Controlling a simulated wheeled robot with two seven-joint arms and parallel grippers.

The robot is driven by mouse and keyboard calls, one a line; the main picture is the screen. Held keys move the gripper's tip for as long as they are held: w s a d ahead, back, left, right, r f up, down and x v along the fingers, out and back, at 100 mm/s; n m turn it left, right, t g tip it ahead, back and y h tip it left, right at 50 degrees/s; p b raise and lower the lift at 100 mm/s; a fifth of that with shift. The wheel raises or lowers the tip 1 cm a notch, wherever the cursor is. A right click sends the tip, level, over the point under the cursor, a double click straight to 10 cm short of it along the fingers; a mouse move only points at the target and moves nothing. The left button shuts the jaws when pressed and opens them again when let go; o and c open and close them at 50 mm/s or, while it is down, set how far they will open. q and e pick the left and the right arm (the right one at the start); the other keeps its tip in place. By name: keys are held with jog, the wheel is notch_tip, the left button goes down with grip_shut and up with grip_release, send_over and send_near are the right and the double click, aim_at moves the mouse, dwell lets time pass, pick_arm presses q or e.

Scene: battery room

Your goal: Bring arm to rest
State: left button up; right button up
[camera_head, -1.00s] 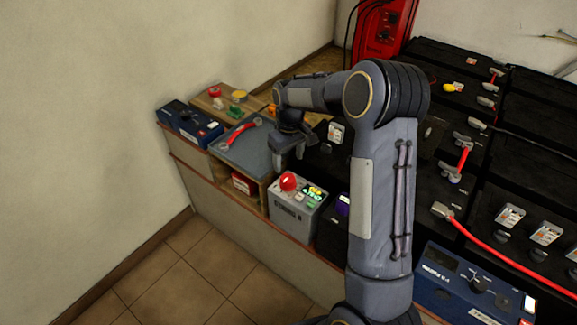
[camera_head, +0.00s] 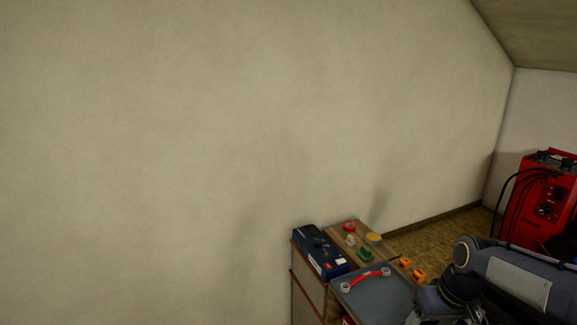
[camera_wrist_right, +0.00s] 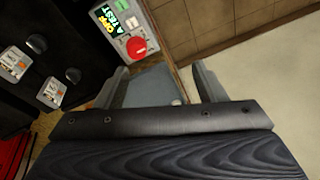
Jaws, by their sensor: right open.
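My right arm shows in the lower right corner of the head view, its wrist bent down beside the grey mat (camera_head: 375,292); its fingertips are not clear there. In the right wrist view my right gripper (camera_wrist_right: 161,84) is open, its two fingers apart and nothing held between them. Part of a grey surface shows between and beyond the fingers. A grey tester box with a red button (camera_wrist_right: 137,47) and a lit green and yellow display lies beyond the fingers. My left gripper is in neither view.
A red cable link (camera_head: 366,278) lies on the mat. A blue meter (camera_head: 320,250) stands left of a wooden board (camera_head: 345,226) with small coloured parts. A red charger (camera_head: 545,205) stands at right. Black batteries (camera_wrist_right: 75,42) show in the wrist view. A bare wall (camera_head: 200,130) fills the left.

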jog(key=s+a+r+m+t+y+p, duration=0.1)
jog(key=s+a+r, duration=0.3)
jog(key=s, duration=0.6)
jog(key=s+a+r+m+t+y+p, duration=0.1)
jog(key=s+a+r+t+p, duration=0.1)
jog(key=s, duration=0.8)
jog(key=a+r+p, duration=0.1)
jog(key=a+p, duration=0.1)
jog(key=a, duration=0.1)
jog(key=shift+s+r+t, duration=0.2)
jog(key=shift+r+t, duration=0.15)
jog(key=shift+t, duration=0.05)
dwell(0.5)
